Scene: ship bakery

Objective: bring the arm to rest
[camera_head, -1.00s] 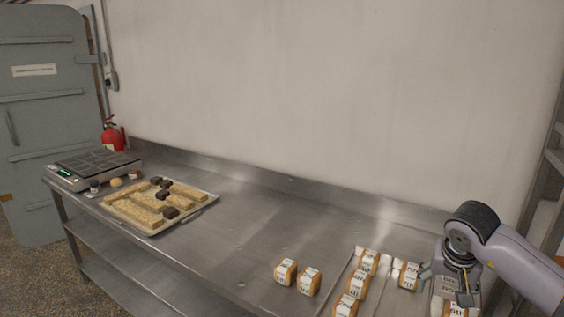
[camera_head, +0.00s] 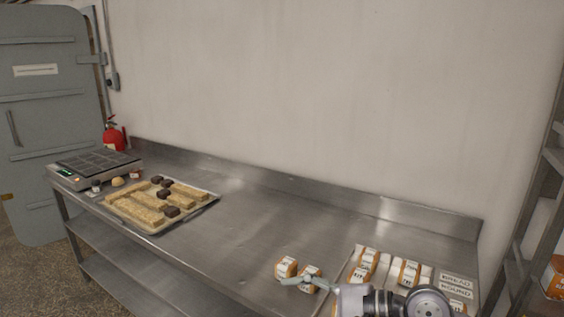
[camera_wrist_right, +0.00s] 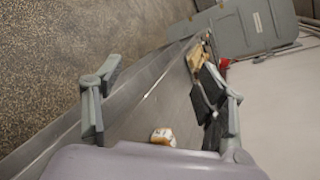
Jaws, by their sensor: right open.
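My right arm reaches in from the bottom edge of the head view, low over the front right of the steel table (camera_head: 240,230). Its right gripper (camera_head: 308,282) shows there in front of two small wrapped loaves (camera_head: 286,267). In the right wrist view the gripper (camera_wrist_right: 165,85) has its two fingers wide apart with nothing between them. One orange-and-white wrapped loaf (camera_wrist_right: 162,136) shows below and between the fingers in that view. My left gripper is in neither view.
A tray (camera_head: 352,262) at the right holds several wrapped loaves and label plates (camera_head: 456,287); my arm hides part of it. A pastry tray (camera_head: 207,203) and a scale (camera_head: 92,168) stand at the left. The table's middle is clear. A wall runs behind; a shelf rack (camera_head: 530,215) stands at right.

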